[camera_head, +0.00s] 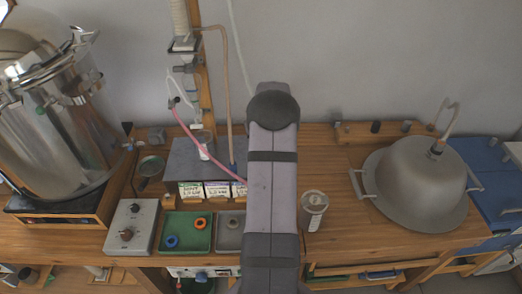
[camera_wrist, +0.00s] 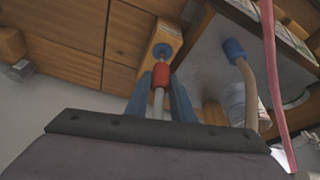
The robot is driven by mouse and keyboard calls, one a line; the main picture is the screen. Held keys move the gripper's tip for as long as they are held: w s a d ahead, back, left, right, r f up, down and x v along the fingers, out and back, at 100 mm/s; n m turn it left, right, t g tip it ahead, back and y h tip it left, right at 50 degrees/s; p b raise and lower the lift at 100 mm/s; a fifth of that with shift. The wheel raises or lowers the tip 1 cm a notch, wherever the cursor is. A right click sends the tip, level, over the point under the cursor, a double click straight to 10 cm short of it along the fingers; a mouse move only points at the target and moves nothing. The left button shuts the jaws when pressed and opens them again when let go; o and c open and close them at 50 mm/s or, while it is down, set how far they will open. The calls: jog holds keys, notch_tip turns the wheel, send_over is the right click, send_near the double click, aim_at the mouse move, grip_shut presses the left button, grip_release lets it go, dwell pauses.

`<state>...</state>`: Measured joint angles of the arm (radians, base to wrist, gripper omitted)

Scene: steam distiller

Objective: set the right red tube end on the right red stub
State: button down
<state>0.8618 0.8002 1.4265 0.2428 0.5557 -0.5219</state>
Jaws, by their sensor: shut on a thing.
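In the wrist view my gripper (camera_wrist: 160,92) is shut on a red tube end (camera_wrist: 161,74), with a pale tube running back from it between the blue-grey fingers. Just beyond the red end is a round blue piece (camera_wrist: 162,51) on a narrow wooden strip. I cannot tell whether the two touch. No red stub can be made out in either view. In the head view my own arm covers the middle of the bench and hides my gripper and the held end.
A blue tube end (camera_wrist: 233,50) on a beige tube is right of my gripper, with a pink tube (camera_wrist: 272,75) farther right.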

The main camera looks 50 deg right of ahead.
notch_tip(320, 180, up, 5)
jog(key=shift+r+b, duration=0.15)
jog(key=shift+b, duration=0.4)
jog(key=shift+w+d+r+p, duration=0.1)
jog(key=shift+w+d+p, duration=0.15)
jog(key=shift+p, duration=0.05)
jog(key=shift+w+d+f+p, duration=0.55)
jog(key=shift+w+d+p, duration=0.35)
jog(key=shift+p, duration=0.05)
jog(key=shift+w+d+f+p, duration=0.5)
jog(key=shift+w+d+p, duration=0.35)
jog(key=shift+p, duration=0.1)
jog(key=shift+w+d+f+p, duration=0.55)
jog(key=shift+w+d+p, duration=0.35)
jog(key=shift+p, duration=0.05)
jog(key=shift+f, duration=0.1)
jog(key=shift+f+b, duration=0.9)
jog(key=shift+f, duration=1.05)
jog(key=shift+f+b, duration=0.25)
jog(key=shift+b, duration=0.15)
jog(key=shift+f+b, duration=0.55)
jog(key=shift+f, duration=0.05)
